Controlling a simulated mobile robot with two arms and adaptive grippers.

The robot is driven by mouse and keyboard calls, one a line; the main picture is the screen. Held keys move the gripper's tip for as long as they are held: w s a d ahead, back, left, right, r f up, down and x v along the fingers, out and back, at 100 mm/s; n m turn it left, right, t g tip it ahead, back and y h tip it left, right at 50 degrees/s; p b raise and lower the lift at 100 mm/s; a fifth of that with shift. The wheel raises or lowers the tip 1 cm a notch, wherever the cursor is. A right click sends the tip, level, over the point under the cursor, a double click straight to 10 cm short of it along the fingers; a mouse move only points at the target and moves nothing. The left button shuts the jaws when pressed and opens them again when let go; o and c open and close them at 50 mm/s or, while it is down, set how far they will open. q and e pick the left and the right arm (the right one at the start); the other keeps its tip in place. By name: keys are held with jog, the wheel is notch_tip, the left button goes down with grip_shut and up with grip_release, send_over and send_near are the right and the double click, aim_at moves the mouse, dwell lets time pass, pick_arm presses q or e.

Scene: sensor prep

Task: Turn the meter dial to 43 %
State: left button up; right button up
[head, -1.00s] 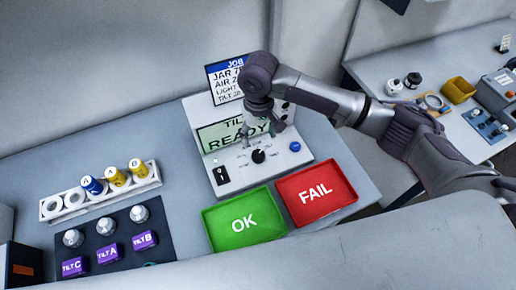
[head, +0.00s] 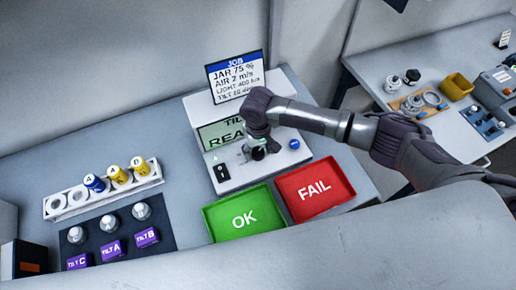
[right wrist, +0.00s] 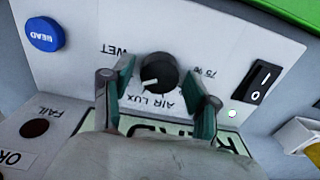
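The meter (head: 232,172) stands on the bench, with a pale green screen whose lettering is partly hidden by my right arm. Its black dial (head: 258,153) is on the sloping front, just below my right gripper (head: 256,147). In the right wrist view the dial (right wrist: 156,74) has a white pointer line and printed labels around it, including "WET", "AIR", "LUX" and "75 %". My right gripper (right wrist: 163,85) is open, with one finger on each side of the dial. I cannot tell whether either finger touches it. My left gripper is not in view.
A job card (head: 235,76) stands behind the meter. A blue READ button (right wrist: 44,34) and a black rocker switch (right wrist: 263,82) flank the dial. Green OK (head: 268,228) and red FAIL (head: 340,196) trays lie in front. A white rack (head: 74,212) with jars stands left.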

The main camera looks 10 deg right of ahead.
jog(key=c, duration=0.8)
